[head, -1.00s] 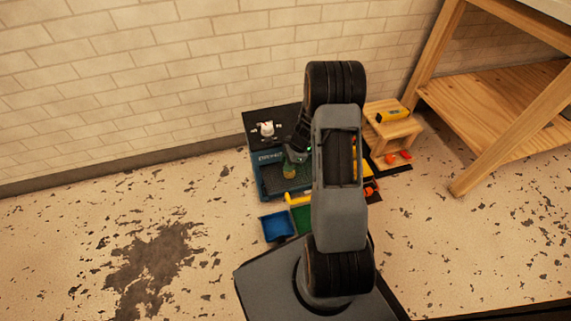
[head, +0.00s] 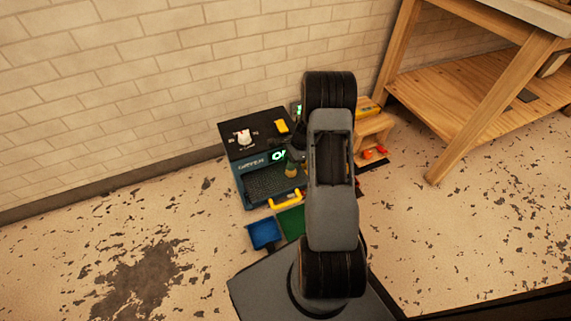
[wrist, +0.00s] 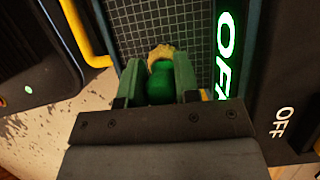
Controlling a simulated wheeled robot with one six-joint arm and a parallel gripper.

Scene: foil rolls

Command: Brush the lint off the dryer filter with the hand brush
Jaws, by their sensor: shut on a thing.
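The hand brush (wrist: 160,88) has a green handle and pale yellow bristles; it also shows small in the head view (head: 291,170). My gripper (wrist: 158,72) is shut on its handle, one finger on each side. The dryer filter is a dark mesh panel (head: 265,184) at the front of the blue and black dryer (head: 238,160). In the wrist view the mesh (wrist: 140,22) lies beyond the bristles. The brush is over the mesh's right part; I cannot tell whether the bristles touch it. I can make out no lint. My arm hides the area right of the brush.
A yellow handle (head: 285,201) is at the dryer's front. A blue bin (head: 264,233) and a green bin (head: 291,222) stand before it. A small wooden stand (head: 374,130) and a large wooden bench (head: 480,95) are at right. The floor at left is clear.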

